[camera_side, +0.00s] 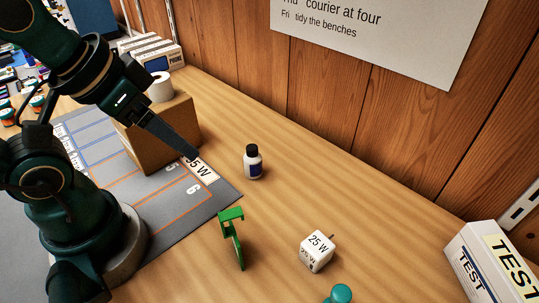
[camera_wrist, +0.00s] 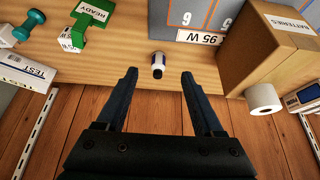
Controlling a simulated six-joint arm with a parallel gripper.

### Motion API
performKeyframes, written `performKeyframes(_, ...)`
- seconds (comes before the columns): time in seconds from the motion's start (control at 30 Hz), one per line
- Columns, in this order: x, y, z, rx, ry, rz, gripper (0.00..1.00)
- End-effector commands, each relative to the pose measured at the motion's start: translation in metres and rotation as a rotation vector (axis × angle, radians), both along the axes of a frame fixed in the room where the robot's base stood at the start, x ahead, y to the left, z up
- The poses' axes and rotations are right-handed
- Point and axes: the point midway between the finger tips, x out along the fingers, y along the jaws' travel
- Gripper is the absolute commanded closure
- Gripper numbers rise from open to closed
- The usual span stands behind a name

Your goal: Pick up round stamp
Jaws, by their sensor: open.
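The round stamp, teal with a rounded knob, is at the bottom edge of the side view (camera_side: 341,293), partly cut off. In the wrist view it lies at the upper left (camera_wrist: 28,24), apart from my fingers. My gripper (camera_wrist: 159,78) is open and empty, with both fingers spread. In the side view my gripper (camera_side: 190,152) is above the mat's back edge near the cardboard box, well to the upper left of the stamp.
A small dark-capped bottle (camera_side: 253,163) stands nearest my fingers. A green stand (camera_side: 234,238) and a white 25 W cube (camera_side: 317,251) are near the stamp. A cardboard box (camera_side: 165,135) stands on the grey mat (camera_side: 225,190). A TEST box (camera_side: 490,262) is at right.

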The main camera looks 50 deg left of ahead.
Motion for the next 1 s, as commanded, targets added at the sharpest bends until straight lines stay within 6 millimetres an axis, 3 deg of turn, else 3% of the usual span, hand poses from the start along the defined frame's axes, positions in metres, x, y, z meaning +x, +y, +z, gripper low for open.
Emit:
performKeyframes(0.13,0.0,0.0,0.0,0.0,0.0,0.0,0.31)
performKeyframes(0.17,0.0,0.0,0.0,0.0,0.0,0.0,0.24)
performKeyframes(0.57,-0.002,0.0,0.0,-0.045,0.009,0.086,0.24)
performKeyframes(0.77,0.014,-0.002,0.027,-0.187,-0.023,0.328,0.24)
performKeyframes(1.0,0.051,-0.027,0.056,-0.357,0.041,0.562,0.24)
